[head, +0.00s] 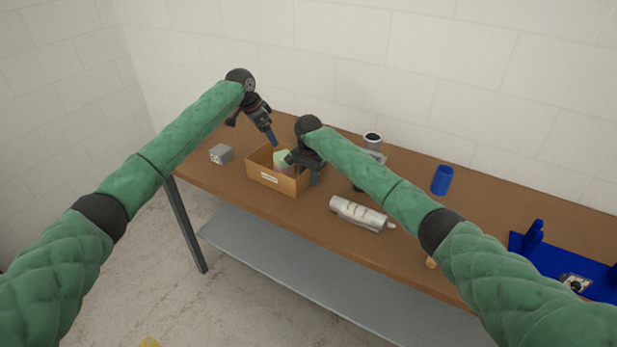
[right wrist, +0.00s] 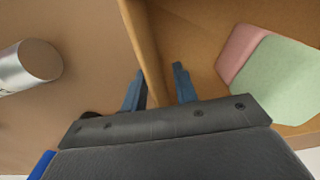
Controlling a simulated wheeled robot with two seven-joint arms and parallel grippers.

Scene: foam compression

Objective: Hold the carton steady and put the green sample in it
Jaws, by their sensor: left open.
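The open carton (head: 262,178) stands near the table's left end. The green sample (head: 281,157) is inside it; in the right wrist view the green sample (right wrist: 272,80) lies against a pink block (right wrist: 242,50). My left gripper (head: 270,136) is open and empty, above the carton's back side. My right gripper (head: 302,168) is at the carton's right side. In the right wrist view its two fingers (right wrist: 158,88) are apart, one on each side of the carton wall (right wrist: 146,45), with a gap beside the inner finger. The sample lies beyond the inner finger, not between the fingers.
A grey block (head: 221,154) is left of the carton. A silver cylinder (head: 360,213) lies to its right, near the front edge. A blue cup (head: 442,180) and a blue fixture (head: 560,262) stand further right. Brown table surface (head: 480,215) is clear between them.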

